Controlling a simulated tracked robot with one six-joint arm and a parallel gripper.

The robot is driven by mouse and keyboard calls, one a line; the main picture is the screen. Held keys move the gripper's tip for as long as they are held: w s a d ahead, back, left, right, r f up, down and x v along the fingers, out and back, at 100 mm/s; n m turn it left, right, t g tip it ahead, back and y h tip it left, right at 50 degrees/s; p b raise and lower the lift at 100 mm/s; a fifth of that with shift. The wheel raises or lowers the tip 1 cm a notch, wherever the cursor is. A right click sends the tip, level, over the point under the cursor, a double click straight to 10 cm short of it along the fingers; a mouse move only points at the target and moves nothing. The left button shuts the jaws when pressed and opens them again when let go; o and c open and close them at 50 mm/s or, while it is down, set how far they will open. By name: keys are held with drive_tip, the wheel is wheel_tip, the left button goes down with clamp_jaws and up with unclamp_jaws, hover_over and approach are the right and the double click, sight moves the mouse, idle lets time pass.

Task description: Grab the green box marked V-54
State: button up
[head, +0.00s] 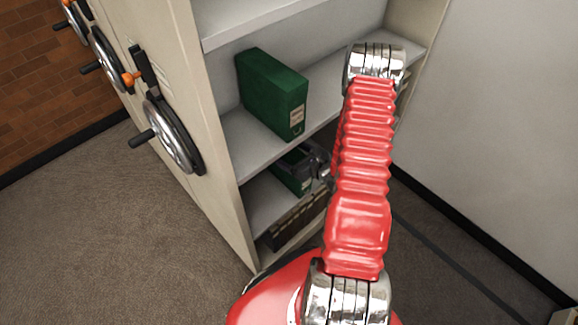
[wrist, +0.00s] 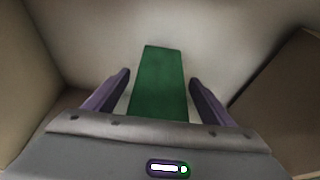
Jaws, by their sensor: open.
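A green box (head: 295,181) stands on the middle shelf, partly hidden by my gripper (head: 312,160) and arm. In the wrist view, a green box (wrist: 158,68) lies between the two purple fingers of my gripper (wrist: 159,78). The fingers are open, with a gap on each side of the box. Its lower part is hidden behind the gripper body. A second green box (head: 272,95) stands upright on the shelf above, with a pale label on its narrow face. The label text is too small to read, so I cannot tell which box is V-54.
The pale shelf unit (head: 232,145) has shelves above and below my gripper. A dark brown box (head: 295,220) sits on the lowest visible shelf. A brown surface (wrist: 285,85) stands close at the right in the wrist view.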

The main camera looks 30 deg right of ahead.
drive_tip(key=shift+c, duration=0.4)
clamp_jaws()
idle(0.7)
